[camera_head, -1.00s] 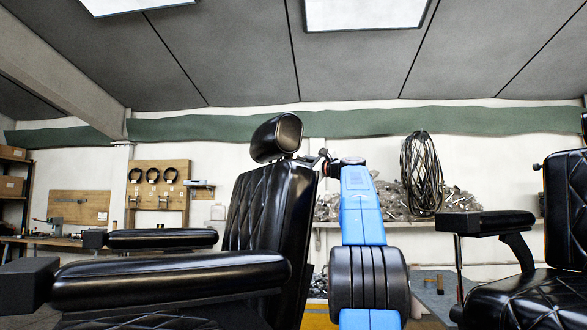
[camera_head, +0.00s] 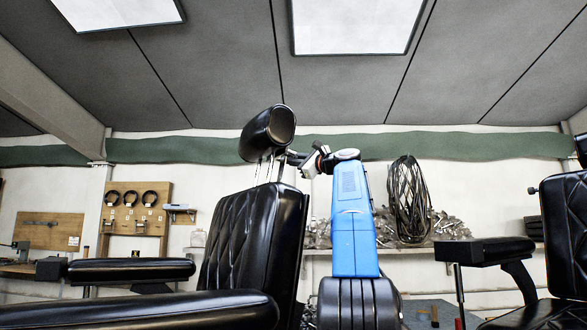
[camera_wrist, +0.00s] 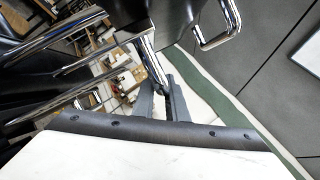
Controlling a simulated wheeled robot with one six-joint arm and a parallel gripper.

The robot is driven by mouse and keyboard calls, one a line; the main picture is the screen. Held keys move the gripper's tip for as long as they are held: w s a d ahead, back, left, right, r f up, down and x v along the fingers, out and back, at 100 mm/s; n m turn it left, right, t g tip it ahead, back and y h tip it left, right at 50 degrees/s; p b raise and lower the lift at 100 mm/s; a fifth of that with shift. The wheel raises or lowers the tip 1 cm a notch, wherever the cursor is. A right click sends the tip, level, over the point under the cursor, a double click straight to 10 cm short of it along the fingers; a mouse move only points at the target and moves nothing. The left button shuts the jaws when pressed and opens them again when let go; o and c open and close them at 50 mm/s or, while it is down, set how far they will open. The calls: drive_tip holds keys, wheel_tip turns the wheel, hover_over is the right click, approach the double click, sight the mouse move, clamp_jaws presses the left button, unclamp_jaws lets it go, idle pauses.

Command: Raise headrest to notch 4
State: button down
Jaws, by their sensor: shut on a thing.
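The black padded headrest (camera_head: 267,133) stands above the black quilted backrest (camera_head: 255,230), with a clear gap between them. Thin posts (camera_head: 257,168) show in that gap. My gripper (camera_head: 290,157) is at the right of the headrest's underside. In the wrist view, the black headrest (camera_wrist: 165,14) is at the top, with chrome bars below and beside it. My gripper (camera_wrist: 160,93) is shut there on a chrome bar (camera_wrist: 150,60) that runs down from the headrest. The exact contact is partly hidden by the fingers. No notch marks or numbers can be read.
Black armrests (camera_head: 130,270) fill the lower left. A second black chair (camera_head: 555,230) stands at the right. A wall shelf (camera_head: 430,247) with clutter and a hanging cable coil (camera_head: 408,200) is behind my arm. The space above the headrest is clear.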

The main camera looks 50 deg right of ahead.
drive_tip(key=shift+r, duration=0.25)
drive_tip(key=c, duration=1.8)
unclamp_jaws()
drive_tip(key=shift+o, duration=0.2)
drive_tip(key=shift+s, duration=0.15)
drive_tip(key=v, duration=1.7)
drive_tip(key=shift+f, duration=0.1)
